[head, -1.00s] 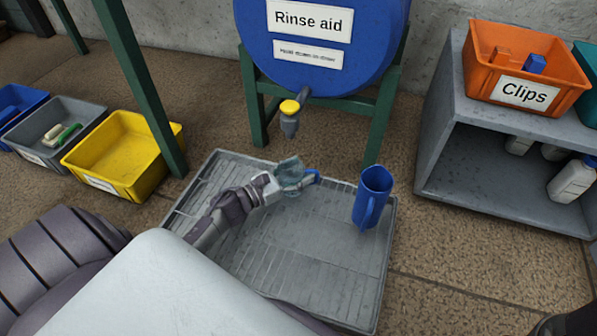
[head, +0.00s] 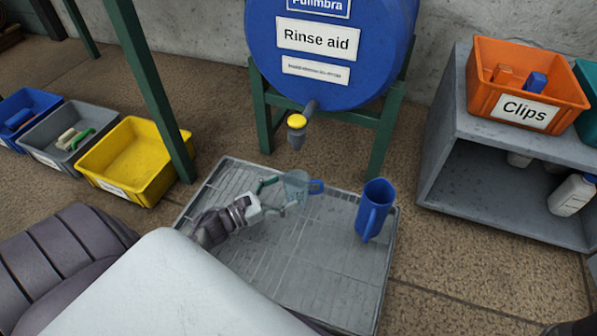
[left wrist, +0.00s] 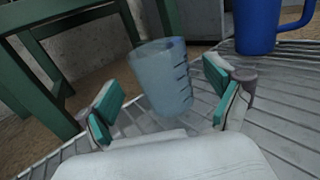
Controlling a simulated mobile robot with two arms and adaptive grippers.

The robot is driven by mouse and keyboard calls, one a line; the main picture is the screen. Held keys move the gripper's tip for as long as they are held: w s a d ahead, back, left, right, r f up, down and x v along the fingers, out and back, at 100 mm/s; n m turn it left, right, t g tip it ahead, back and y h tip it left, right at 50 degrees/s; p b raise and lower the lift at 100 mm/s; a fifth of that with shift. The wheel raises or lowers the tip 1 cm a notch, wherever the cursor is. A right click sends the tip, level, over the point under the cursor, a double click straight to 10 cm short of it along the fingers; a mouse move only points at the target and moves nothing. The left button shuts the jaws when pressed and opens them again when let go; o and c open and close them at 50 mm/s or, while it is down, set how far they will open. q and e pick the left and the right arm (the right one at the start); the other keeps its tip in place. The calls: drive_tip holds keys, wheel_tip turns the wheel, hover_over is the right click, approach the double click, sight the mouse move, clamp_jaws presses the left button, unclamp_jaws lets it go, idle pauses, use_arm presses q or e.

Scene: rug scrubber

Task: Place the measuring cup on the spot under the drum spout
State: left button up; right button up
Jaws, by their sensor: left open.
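The measuring cup (head: 298,186) is clear with a blue handle on its right side. It stands upright on the grey grated tray (head: 300,265), below and slightly in front of the drum spout (head: 297,127). My left gripper (head: 275,194) is open, with its green-padded fingers apart just left of the cup. In the left wrist view the cup (left wrist: 161,77) shows dark graduation marks and sits ahead, between the open fingertips (left wrist: 165,98). I cannot tell whether a finger touches it. The spot under the spout is not clearly visible. My right gripper is not in view.
A blue jug (head: 374,210) stands on the tray right of the cup. The blue rinse aid drum (head: 325,55) rests on a green stand (head: 383,130). A yellow bin (head: 135,160) is left. A grey shelf (head: 437,125) with an orange Clips bin (head: 522,82) is right.

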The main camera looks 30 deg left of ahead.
use_arm(q)
drive_tip(key=p+v, duration=0.1)
drive_tip(key=v, duration=0.3)
drive_tip(key=shift+s, duration=0.2)
drive_tip(key=shift+s+a, duration=0.25)
drive_tip(key=shift+s, duration=0.15)
